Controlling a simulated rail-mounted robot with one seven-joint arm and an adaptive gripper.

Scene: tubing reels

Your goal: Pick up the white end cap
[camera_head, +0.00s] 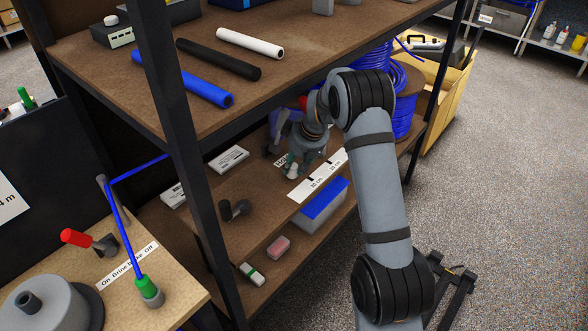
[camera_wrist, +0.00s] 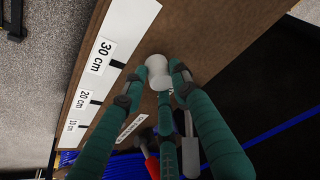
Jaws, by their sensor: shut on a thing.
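The white end cap (camera_wrist: 157,66) shows between the fingertips in the wrist view, over the brown shelf board. My gripper (camera_wrist: 155,80) has green fingers and is shut on the cap, with fingers on both sides of it and one below it in the picture. In the head view my gripper (camera_head: 290,165) reaches down to the middle shelf, beside the white measuring strip (camera_head: 318,178). A small whitish spot at the fingertips there is too small to make out. I cannot tell whether the cap is touching the shelf.
The upper shelf (camera_head: 215,60) hangs close over my wrist and carries blue, black (camera_head: 218,59) and white tubes. A dark post (camera_head: 180,150) stands left. Blue tubing reels (camera_head: 405,100) are right of my arm. A blue-lidded box (camera_head: 322,203) sits below. Dark fittings (camera_head: 234,209) lie left.

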